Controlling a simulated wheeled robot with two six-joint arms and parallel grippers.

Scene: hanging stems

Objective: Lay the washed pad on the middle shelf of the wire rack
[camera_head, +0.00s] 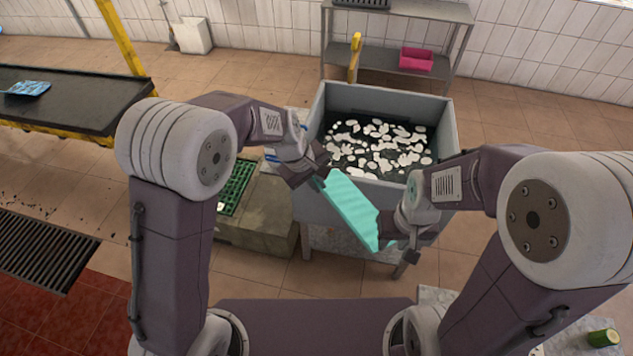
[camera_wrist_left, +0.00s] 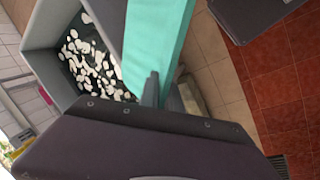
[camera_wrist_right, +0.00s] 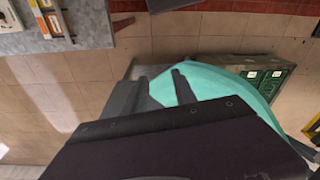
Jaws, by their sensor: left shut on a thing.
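The pad is a flat turquoise slab (camera_head: 352,208), held tilted in front of the grey basin in the head view. My left gripper (camera_head: 318,172) is shut on its upper left end; the pad also fills the top middle of the left wrist view (camera_wrist_left: 158,35). My right gripper (camera_head: 390,236) is at the pad's lower right end. In the right wrist view its fingers (camera_wrist_right: 153,85) stand apart, with the pad (camera_wrist_right: 225,85) showing between and beyond them. I cannot tell whether they touch it. I cannot make out a wire rack in any view.
A grey basin (camera_head: 447,125) of dark water with many white pieces stands ahead. Behind it is a metal shelf table (camera_head: 395,68) with a pink basket (camera_head: 416,59). A green crate (camera_head: 236,187) is left of the basin. A dark-topped table (camera_head: 75,105) stands far left.

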